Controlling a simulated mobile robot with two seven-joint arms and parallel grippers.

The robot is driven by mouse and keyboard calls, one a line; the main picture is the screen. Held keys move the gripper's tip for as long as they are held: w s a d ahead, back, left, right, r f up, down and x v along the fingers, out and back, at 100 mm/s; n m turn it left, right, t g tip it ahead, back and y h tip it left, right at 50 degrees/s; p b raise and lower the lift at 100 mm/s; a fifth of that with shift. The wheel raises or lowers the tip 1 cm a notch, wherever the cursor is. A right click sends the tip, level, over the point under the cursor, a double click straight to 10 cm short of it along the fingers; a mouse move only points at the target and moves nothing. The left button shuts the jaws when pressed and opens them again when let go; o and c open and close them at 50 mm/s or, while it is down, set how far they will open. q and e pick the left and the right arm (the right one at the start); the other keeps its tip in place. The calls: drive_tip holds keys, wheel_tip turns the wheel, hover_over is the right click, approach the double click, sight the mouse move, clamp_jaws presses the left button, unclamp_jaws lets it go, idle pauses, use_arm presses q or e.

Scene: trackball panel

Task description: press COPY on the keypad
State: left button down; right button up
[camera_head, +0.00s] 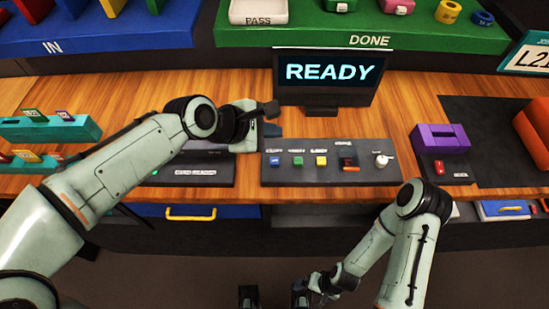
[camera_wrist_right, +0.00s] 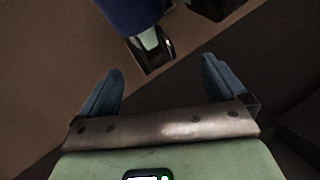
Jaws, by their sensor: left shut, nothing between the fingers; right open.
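A dark keypad panel (camera_head: 338,180) lies on the wooden table below the screen. It carries a blue button (camera_head: 275,160), a green button (camera_head: 298,160), a yellow button (camera_head: 321,160), a red-orange control (camera_head: 347,161) and a white knob (camera_head: 381,159). The small labels above them are too blurred to read, so I cannot tell which is COPY. My left gripper (camera_head: 272,119) is shut and empty, above and behind the panel's left end, apart from the buttons. My right gripper (camera_head: 274,297) is open and empty, low in front of the table; its fingers show in the right wrist view (camera_wrist_right: 162,85).
A screen (camera_head: 330,72) reading READY stands behind the panel. Another dark panel (camera_head: 195,172) is partly under my left arm. A purple block (camera_head: 440,138) sits to the right, and teal racks (camera_head: 50,130) to the left. Green and blue trays line the back.

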use_arm(q)
drive_tip(key=b, duration=0.6)
hover_over(272, 163)
wheel_tip(272, 163, down, 6)
drive_tip(key=shift+f, duration=0.25)
drive_tip(key=shift+f+b, duration=0.7)
drive_tip(key=shift+f, duration=0.3)
drive_tip(key=shift+f, duration=0.1)
idle(0.5)
drive_tip(key=shift+f, duration=0.3)
drive_tip(key=shift+f+b, duration=0.35)
drive_tip(key=shift+f, duration=0.2)
idle(0.7)
drive_tip(key=shift+r, duration=0.1)
drive_tip(key=shift+r+p, duration=0.9)
drive_tip(key=shift+p, duration=0.2)
